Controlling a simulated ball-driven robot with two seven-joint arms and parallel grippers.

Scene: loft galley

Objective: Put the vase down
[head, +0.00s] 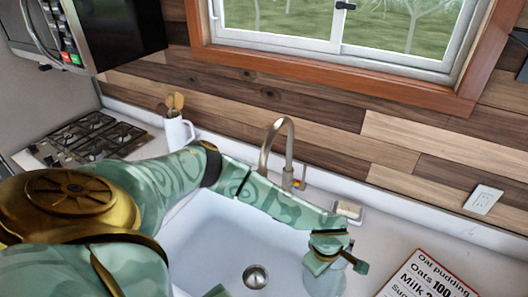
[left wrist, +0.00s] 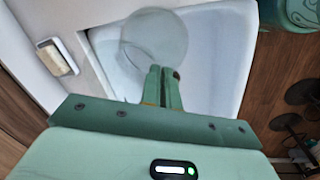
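The vase is a clear, rounded glass vessel. It shows in the left wrist view (left wrist: 155,37) and only faintly in the head view (head: 330,283), below my left gripper. My left gripper (head: 330,262) is over the right part of the white sink (head: 205,235). In the left wrist view its two fingers (left wrist: 164,72) are close together at the vase's edge, shut on its thin wall. I cannot tell whether the vase touches the sink's bottom. My right gripper is not recognisable in either view.
A curved tap (head: 276,140) rises behind the sink. A soap dish (head: 347,212) sits at its back right corner. A printed recipe sheet (head: 425,278) lies on the right counter. A white jug of utensils (head: 178,133) and a gas hob (head: 95,137) are at the left.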

